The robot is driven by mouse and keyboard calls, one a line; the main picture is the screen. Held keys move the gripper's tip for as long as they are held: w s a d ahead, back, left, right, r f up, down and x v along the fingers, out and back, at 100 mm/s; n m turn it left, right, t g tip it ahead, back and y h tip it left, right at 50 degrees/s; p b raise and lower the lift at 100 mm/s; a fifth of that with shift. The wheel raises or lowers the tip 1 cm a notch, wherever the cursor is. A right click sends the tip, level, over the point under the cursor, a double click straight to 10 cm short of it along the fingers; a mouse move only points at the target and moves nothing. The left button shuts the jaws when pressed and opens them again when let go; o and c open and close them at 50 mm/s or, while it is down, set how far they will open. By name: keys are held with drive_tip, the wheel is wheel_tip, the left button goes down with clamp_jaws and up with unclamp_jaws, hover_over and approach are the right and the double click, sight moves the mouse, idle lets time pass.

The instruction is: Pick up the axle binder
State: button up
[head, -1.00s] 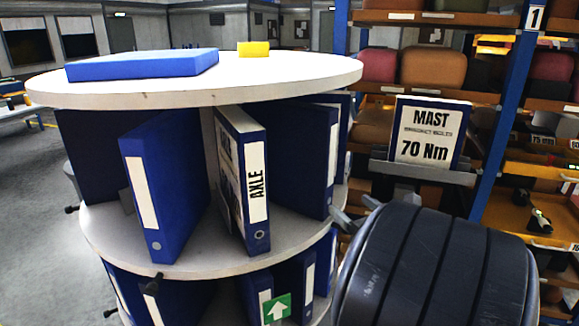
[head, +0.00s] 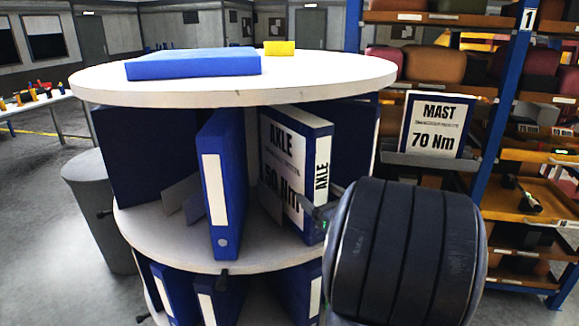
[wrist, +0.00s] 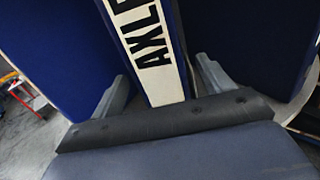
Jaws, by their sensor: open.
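The axle binder (head: 288,165) stands upright on the middle shelf of the round carousel (head: 350,95). It is blue, with a white cover label and a white spine label reading AXLE. In the wrist view its spine (wrist: 155,50) faces me, rising between the fingers. My gripper (wrist: 162,69) is open, with one grey finger on each side of the spine. I cannot tell whether either finger touches the binder. In the head view my dark arm link covers most of the gripper and stands in front of the binder's lower right.
Another blue binder (head: 231,185) stands close left of the axle binder. A blue binder (head: 193,65) and a yellow block (head: 279,48) lie on the carousel top. The MAST binder (head: 435,125) stands on a holder at right. A grey bin (head: 95,205) is at left.

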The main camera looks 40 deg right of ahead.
sight(290, 167)
drive_tip(key=w, duration=0.2)
drive_tip(key=w+p, duration=0.2)
drive_tip(key=w, duration=0.1)
drive_tip(key=shift+w+d+r, duration=0.25)
drive_tip(key=shift+w+d, duration=0.05)
drive_tip(key=c, duration=1.5)
drive_tip(key=shift+r, duration=0.1)
drive_tip(key=shift+c, duration=0.6)
drive_tip(key=shift+r, duration=0.1)
